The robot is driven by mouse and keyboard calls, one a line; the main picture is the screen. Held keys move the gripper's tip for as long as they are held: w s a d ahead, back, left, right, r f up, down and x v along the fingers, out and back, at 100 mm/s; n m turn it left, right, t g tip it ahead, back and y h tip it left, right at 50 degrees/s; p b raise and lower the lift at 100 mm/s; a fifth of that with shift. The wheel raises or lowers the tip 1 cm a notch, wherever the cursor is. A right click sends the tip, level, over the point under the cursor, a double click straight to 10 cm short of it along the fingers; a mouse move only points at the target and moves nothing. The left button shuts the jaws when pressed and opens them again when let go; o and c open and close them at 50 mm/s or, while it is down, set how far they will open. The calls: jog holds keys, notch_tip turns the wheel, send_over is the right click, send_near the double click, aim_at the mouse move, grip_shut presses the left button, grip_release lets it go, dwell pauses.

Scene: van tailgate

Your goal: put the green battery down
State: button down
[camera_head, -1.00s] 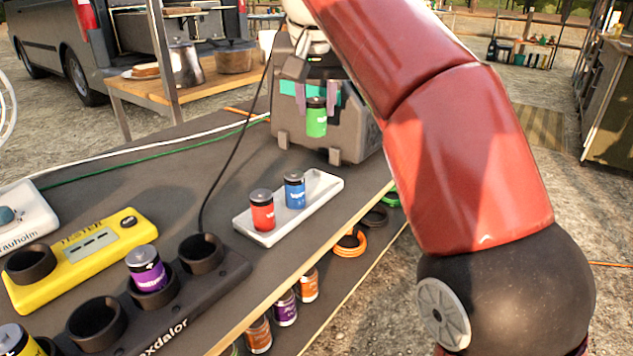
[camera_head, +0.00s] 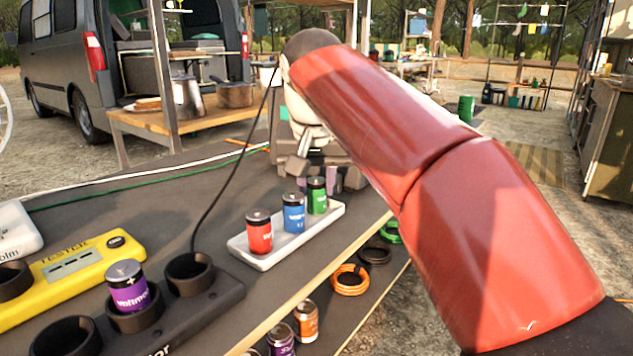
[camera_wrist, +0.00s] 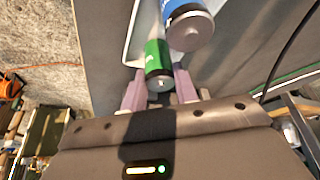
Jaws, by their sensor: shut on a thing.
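The green battery (camera_head: 317,196) stands upright at the far right end of the white tray (camera_head: 283,241), seemingly on its floor. My gripper (camera_head: 333,183) is at the battery, its purple-grey fingers on either side of it. In the wrist view the green battery (camera_wrist: 157,58) sits between the two fingers (camera_wrist: 160,88), which are shut on it. The blue battery (camera_head: 294,213) stands just left of it in the tray and shows close by in the wrist view (camera_wrist: 187,26). Whether the green battery's base touches the tray is hard to tell.
A red battery (camera_head: 258,232) stands at the tray's near left end. Left of the tray are a black charger (camera_head: 215,300) holding a purple battery (camera_head: 127,287) and a yellow tester (camera_head: 75,262). A black cable (camera_head: 228,187) crosses behind. The table edge is close on the right.

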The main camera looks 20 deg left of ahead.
jog(key=c, duration=1.1)
grip_release()
jog(key=shift+f, duration=0.1)
jog(key=shift+r, duration=0.25)
jog(key=p+v, duration=0.4)
jog(key=v, duration=0.8)
jog(key=shift+f+p, duration=0.1)
jog(key=shift+p, duration=0.25)
jog(key=shift+d, duration=0.1)
